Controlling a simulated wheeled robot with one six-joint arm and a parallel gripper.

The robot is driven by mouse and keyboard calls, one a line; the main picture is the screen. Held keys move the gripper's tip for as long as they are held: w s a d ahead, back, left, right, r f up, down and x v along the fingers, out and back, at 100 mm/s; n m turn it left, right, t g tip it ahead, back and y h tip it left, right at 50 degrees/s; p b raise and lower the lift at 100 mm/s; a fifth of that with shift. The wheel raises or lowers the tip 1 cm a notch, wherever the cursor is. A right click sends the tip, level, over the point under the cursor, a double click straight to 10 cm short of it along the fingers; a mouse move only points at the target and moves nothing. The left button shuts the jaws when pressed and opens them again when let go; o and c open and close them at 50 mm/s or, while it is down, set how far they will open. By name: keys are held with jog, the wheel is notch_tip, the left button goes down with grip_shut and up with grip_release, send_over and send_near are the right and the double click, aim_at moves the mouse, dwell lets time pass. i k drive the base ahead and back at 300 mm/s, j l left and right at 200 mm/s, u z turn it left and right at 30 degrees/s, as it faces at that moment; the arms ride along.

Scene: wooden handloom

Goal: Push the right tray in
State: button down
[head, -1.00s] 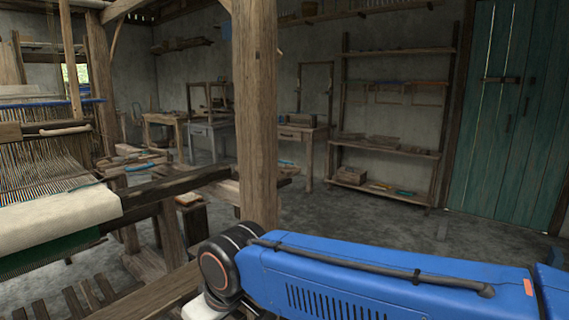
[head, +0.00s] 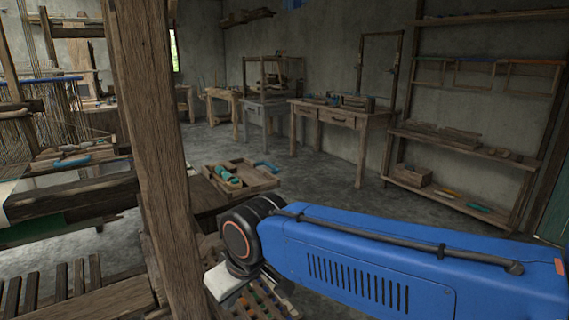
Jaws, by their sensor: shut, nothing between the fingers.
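A wooden tray (head: 266,181) holding teal spools shows right of the thick wooden post, with a blue piece beside its far right edge. It juts toward the right from a dark wooden support (head: 207,196). A lower tray (head: 282,311) with small coloured pieces shows partly below my arm; my arm hides much of it. Another shallow tray (head: 45,166) with blue items sits at the left by the loom. I cannot tell for certain which is the right tray.
The thick wooden post (head: 155,130) stands close by, just left of my arm. The loom (head: 70,205) fills the left side. A table (head: 340,115) and a shelf rack (head: 465,147) stand along the back. The grey floor between is mostly clear.

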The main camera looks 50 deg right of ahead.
aim_at(254, 181)
jog(key=l, duration=0.4)
jog(key=k+l+u, duration=0.15)
jog(key=l, duration=0.7)
jog(key=k+l+u, duration=0.15)
jog(key=l, duration=0.7)
jog(key=k+l+u, duration=0.15)
jog(key=l, duration=0.25)
jog(key=k+l, duration=0.1)
jog(key=l, duration=0.3)
jog(key=j+u, duration=0.2)
jog(key=j, duration=0.3)
